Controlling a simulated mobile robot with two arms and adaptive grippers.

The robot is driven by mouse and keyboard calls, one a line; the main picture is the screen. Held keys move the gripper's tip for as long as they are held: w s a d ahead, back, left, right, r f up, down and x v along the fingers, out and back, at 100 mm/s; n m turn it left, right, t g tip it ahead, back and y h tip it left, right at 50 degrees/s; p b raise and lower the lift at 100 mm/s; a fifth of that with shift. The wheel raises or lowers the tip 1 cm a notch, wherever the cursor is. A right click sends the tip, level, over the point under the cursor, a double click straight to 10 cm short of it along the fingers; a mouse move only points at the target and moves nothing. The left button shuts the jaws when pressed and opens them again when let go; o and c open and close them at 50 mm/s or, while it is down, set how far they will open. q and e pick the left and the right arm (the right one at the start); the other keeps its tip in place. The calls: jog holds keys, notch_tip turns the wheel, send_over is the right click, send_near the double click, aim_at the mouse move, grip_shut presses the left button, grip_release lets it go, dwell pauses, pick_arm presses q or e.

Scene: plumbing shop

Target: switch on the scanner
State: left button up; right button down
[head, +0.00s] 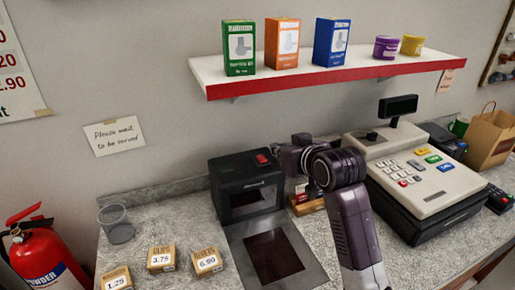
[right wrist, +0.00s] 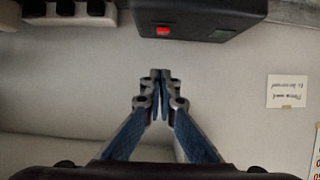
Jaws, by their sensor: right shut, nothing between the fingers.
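The scanner (head: 230,172) is a black box with a dark upright window and a flat dark glass plate in front, standing on the counter. A red switch (head: 262,159) sits on its top near the right. In the right wrist view the scanner (right wrist: 200,12) shows upside down at the top edge, with the red switch (right wrist: 163,31). My right gripper (head: 286,152) is just right of the switch in the head view. In the wrist view its fingers (right wrist: 160,95) are closed together, empty and apart from the switch. I cannot tell whether the switch is on. My left gripper is not in view.
A cash register (head: 425,175) stands right of my arm. A red-edged shelf (head: 330,78) with boxes and tubs hangs above. A clear cup (head: 116,225) and small price boxes (head: 161,259) stand left on the counter. A fire extinguisher (head: 45,255) is at far left.

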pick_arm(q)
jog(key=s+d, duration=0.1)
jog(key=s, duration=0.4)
pick_arm(e)
jog(key=p, duration=0.2)
send_over(265, 166)
jog(key=s+d, duration=0.1)
jog(key=s, duration=0.2)
jog(key=shift+w+d+f, duration=0.1)
jog(key=shift+w+f, duration=0.15)
jog(key=shift+f, duration=0.5)
jog(key=p+x, duration=0.1)
jog(key=x, duration=0.3)
jog(key=shift+w, duration=0.1)
jog(key=f+p, duration=0.1)
jog(key=f, duration=0.1)
jog(key=shift+s+f+p, duration=0.3)
jog(key=shift+f+p, duration=0.05)
jog(key=shift+s+d+f, duration=0.1)
jog(key=shift+s+f, duration=0.05)
jog(key=shift+f, duration=0.45)
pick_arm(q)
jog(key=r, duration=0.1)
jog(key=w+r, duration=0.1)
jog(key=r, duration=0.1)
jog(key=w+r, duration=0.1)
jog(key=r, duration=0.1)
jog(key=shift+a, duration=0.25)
pick_arm(e)
jog(key=shift+f, duration=0.15)
